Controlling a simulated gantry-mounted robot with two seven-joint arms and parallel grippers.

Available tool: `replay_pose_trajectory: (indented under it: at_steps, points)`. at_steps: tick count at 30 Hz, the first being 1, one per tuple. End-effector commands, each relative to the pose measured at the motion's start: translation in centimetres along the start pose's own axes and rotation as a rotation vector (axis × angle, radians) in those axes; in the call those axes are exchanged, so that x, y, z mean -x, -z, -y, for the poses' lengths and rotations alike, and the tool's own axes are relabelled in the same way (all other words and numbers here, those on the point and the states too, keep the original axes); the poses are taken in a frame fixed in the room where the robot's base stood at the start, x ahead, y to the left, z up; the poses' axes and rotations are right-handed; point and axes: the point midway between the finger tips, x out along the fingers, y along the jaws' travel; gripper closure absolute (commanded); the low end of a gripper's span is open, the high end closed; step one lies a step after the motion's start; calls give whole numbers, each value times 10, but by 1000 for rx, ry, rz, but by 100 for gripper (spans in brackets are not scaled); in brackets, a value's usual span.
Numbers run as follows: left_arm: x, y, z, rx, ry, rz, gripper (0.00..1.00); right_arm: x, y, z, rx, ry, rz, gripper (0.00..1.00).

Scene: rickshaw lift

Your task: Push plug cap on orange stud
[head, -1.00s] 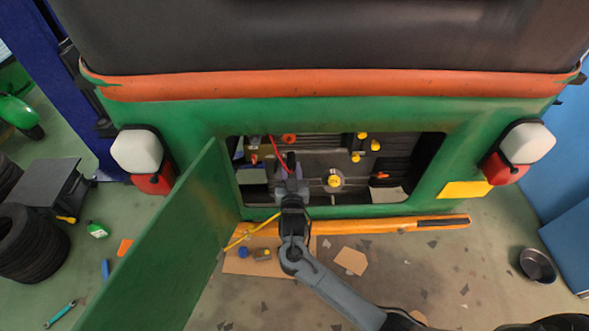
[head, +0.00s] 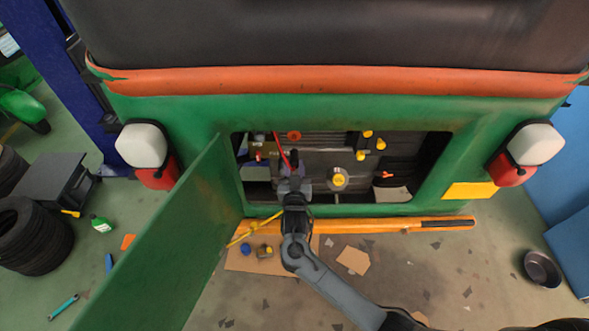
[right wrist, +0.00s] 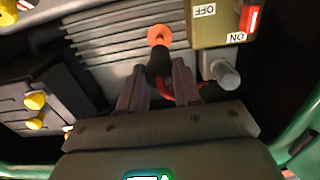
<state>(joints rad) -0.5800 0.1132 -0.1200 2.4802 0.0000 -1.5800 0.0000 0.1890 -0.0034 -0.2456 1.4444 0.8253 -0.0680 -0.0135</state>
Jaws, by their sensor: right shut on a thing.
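The orange stud (head: 294,135) is a round orange piece on the ribbed grey engine inside the rear opening. It also shows near the top of the right wrist view (right wrist: 159,35). My right gripper (head: 294,180) reaches in through the opening and is shut on the black plug cap (right wrist: 158,66), which has a red cable. In the right wrist view the cap's far end overlaps the lower edge of the stud. In the head view the cap appears just below the stud. I cannot tell whether they touch. My left gripper is not in view.
A green door (head: 165,235) stands open left of the opening. A red ON/OFF switch (right wrist: 249,18) and a grey knob (right wrist: 222,72) are right of the stud in the right wrist view. A yellow round cap (head: 339,179) is right of my gripper. The orange-yellow bumper bar (head: 375,225) runs below.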

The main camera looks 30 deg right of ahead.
Motion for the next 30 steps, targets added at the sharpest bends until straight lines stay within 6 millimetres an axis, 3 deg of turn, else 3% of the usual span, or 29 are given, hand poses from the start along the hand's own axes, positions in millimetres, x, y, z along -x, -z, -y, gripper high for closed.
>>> replay_pose_trajectory:
  at_steps: [30]
  points:
    - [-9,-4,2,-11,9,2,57,-20,0,0,0,0,0,94]
